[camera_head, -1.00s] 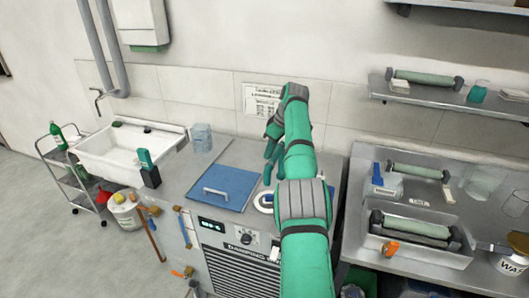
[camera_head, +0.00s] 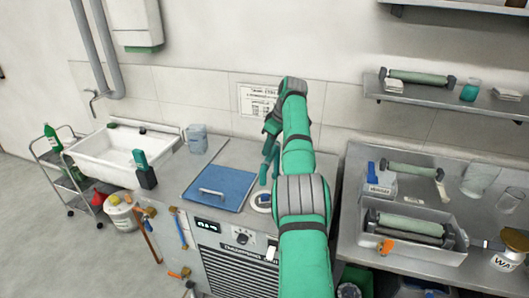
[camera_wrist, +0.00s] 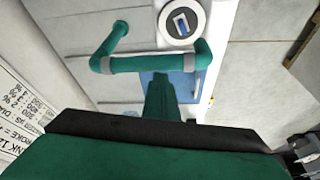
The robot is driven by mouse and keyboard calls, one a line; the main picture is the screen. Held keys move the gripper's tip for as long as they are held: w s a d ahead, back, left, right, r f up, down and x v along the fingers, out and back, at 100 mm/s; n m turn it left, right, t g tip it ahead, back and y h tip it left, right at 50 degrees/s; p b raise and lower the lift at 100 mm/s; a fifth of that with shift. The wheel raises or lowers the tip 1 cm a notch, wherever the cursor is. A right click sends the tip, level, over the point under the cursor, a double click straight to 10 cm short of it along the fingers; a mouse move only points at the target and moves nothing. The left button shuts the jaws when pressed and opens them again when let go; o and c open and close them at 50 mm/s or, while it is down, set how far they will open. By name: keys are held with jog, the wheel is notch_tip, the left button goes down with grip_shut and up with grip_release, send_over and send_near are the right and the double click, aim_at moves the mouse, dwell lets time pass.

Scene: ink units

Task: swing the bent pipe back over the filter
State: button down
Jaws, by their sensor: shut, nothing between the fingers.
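The bent pipe (camera_wrist: 150,64) is a green tube with grey collars, seen in the wrist view. It runs sideways and bends at both ends. The filter (camera_wrist: 181,22) is a round white-rimmed piece with a blue mark in its dark centre. The pipe passes beside it, leaving its top uncovered. In the head view the pipe (camera_head: 265,170) and filter (camera_head: 262,199) are partly hidden by my arm. My gripper (camera_wrist: 161,80) is shut and empty, with its tip at the pipe's middle run. I cannot tell whether they touch.
A blue lid (camera_head: 220,187) with a handle lies left of the filter. A white sink (camera_head: 125,158) stands further left, with a clear jug (camera_head: 198,139) beside it. The wall with a posted notice (camera_head: 257,99) is close behind. A bench with a tray (camera_head: 415,250) is to the right.

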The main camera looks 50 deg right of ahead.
jog(key=v, duration=0.8)
jog(key=shift+r, duration=0.4)
jog(key=shift+a, duration=0.1)
